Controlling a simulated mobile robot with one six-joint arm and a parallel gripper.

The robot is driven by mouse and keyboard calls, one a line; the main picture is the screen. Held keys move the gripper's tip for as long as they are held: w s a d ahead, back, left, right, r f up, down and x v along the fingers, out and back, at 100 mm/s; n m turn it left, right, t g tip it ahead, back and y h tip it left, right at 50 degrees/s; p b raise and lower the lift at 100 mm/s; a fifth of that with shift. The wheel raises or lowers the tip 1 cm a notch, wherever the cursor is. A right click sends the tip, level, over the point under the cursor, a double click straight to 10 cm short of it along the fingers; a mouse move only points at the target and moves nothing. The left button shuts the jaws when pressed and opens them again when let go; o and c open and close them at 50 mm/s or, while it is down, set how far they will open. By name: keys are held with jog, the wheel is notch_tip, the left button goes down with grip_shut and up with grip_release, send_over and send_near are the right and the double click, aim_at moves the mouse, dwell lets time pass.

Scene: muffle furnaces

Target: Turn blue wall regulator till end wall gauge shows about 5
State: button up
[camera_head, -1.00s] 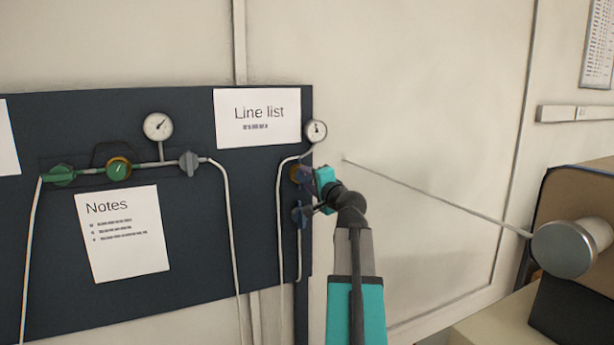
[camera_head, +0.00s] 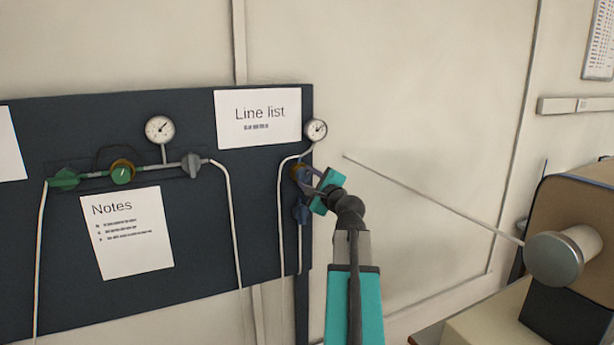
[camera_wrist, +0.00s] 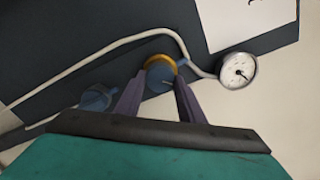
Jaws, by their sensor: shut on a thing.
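The blue wall regulator (camera_wrist: 158,78) has a yellow-orange ring and sits at the right end of the dark wall panel. My gripper (camera_head: 309,181) is at it, with one finger on each side of the knob, shut on it in the wrist view (camera_wrist: 160,90). The end wall gauge (camera_head: 316,129) is a small white dial just above the regulator; it also shows in the wrist view (camera_wrist: 237,71). Its needle is visible, but the numbers are too small to read. In the head view my fingers partly hide the regulator (camera_head: 299,172).
A blue valve handle (camera_head: 301,213) sits just below the regulator, close to my gripper. A green regulator (camera_head: 122,172) with its own gauge (camera_head: 159,129) is further left on the panel. A furnace (camera_head: 575,225) stands at the right. The wall right of the panel is mostly clear.

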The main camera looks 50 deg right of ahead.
dwell(0.3)
jog(key=o, duration=1)
jog(key=shift+o, duration=0.2)
jog(key=b+v, duration=0.8)
jog(key=v, duration=0.5)
jog(key=shift+s, duration=0.25)
jog(key=shift+s+a+b, duration=0.15)
jog(key=shift+b, duration=0.2)
